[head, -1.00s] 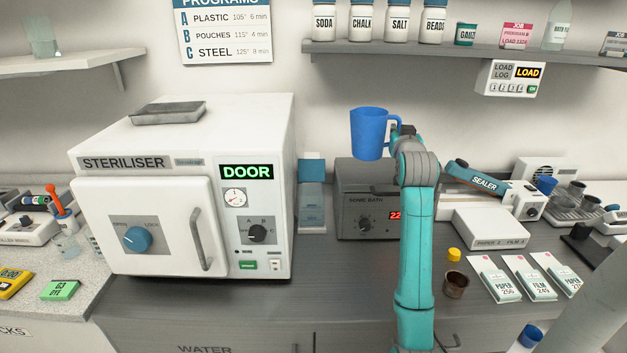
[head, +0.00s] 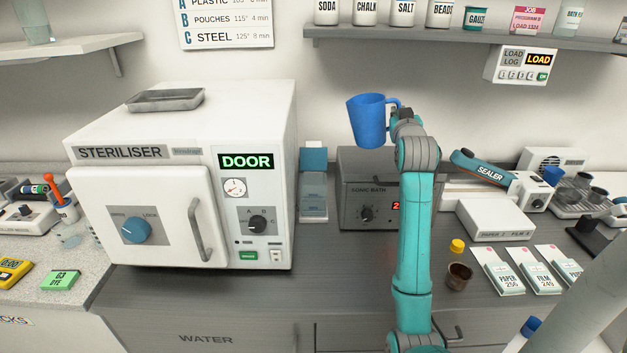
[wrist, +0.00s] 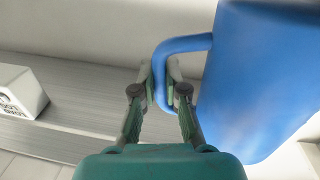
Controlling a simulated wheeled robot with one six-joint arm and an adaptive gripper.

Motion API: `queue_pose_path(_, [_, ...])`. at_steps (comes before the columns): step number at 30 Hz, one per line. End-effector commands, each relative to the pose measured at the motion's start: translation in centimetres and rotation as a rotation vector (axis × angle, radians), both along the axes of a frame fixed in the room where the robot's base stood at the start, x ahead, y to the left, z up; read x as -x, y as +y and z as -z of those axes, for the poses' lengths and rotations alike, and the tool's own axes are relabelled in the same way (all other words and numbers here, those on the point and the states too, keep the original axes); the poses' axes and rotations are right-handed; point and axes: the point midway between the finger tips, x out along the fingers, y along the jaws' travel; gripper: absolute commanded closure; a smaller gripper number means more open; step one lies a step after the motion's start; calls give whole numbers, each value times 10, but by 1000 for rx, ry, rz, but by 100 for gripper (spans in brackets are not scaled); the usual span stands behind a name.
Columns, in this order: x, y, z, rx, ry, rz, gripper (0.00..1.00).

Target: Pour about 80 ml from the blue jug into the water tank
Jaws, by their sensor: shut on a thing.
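The blue jug (head: 367,121) is held in the air in front of the back wall, above the sonic bath, tilted slightly. In the wrist view the jug (wrist: 262,85) fills the right side, with its handle (wrist: 178,46) between my fingers. My gripper (wrist: 160,88) is shut on that handle; in the head view my gripper (head: 402,113) is partly hidden behind my arm. I cannot see inside the jug. A drawer or panel labelled WATER (head: 205,339) shows below the counter. I cannot make out the water tank for certain.
The steriliser (head: 180,180) with a grey tray (head: 166,99) on top stands left of the jug. The sonic bath (head: 365,190) is below it. A shelf (head: 450,41) runs above.

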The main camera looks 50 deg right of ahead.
Motion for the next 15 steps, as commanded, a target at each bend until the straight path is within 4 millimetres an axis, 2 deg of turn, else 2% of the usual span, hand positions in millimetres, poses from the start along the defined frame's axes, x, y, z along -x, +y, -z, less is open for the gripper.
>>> queue_pose_path(8, [-10, 11, 4, 129, 125, 0, 100])
queue_pose_path(15, [-22, 23, -4, 242, 234, 0, 100])
